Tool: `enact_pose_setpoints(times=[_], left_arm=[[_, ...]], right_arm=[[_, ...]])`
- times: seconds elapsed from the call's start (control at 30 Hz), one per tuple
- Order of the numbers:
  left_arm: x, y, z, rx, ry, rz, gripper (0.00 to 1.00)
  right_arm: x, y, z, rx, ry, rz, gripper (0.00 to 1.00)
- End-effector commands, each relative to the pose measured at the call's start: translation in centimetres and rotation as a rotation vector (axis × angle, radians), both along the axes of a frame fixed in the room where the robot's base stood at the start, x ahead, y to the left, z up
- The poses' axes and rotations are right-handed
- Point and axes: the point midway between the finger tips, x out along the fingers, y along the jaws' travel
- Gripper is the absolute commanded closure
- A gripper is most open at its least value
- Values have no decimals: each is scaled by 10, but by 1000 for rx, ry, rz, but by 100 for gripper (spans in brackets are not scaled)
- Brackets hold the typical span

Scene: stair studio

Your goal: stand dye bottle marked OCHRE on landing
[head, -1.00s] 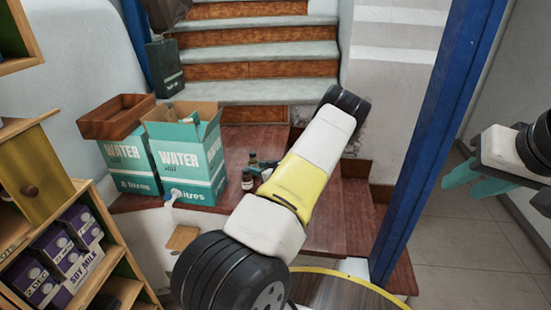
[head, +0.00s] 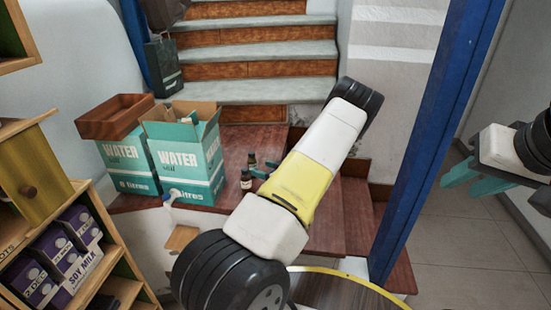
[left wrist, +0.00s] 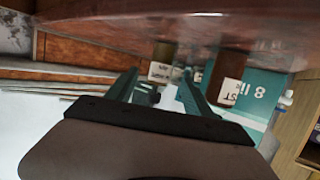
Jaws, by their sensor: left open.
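Two small dark bottles with black caps and pale labels stand on the red-brown wooden landing (head: 325,238): a nearer bottle (head: 246,180) and a farther bottle (head: 252,161). My left gripper (head: 264,171) is open and empty just right of them, partly hidden by my arm. The left wrist view is upside down. There the farther bottle (left wrist: 163,62) shows beyond the space between the open fingers (left wrist: 165,88), its label too small to read. The nearer bottle (left wrist: 228,75) stands to the right, its label ending in "ST". I cannot read OCHRE anywhere. My right gripper (head: 468,174) is open and empty, far right.
Stairs (head: 250,90) rise behind. A blue post (head: 425,130) stands between my arms. A shelf with soy milk cartons (head: 70,245) is at lower left.

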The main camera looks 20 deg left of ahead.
Motion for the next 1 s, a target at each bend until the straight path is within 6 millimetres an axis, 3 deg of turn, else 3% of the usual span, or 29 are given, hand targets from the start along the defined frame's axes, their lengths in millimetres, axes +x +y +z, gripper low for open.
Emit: enact_pose_setpoints(times=[0.2, 0.43, 0.63, 0.8, 1.0], left_arm=[[-17, -41, 13, -2, 1, -3, 39], [-25, -62, 21, -6, 0, -1, 39], [-5, -82, 41, -168, -15, -79, 39], [21, -127, 90, -446, -32, -268, 39], [16, -190, 175, -697, -18, -550, 39]], right_arm=[[0, 0, 0, 0, 0, 0, 64], [0, 0, 0, 0, 0, 0, 64], [0, 0, 0, 0, 0, 0, 64], [0, 0, 0, 0, 0, 0, 64], [0, 0, 0, 0, 0, 0, 64]])
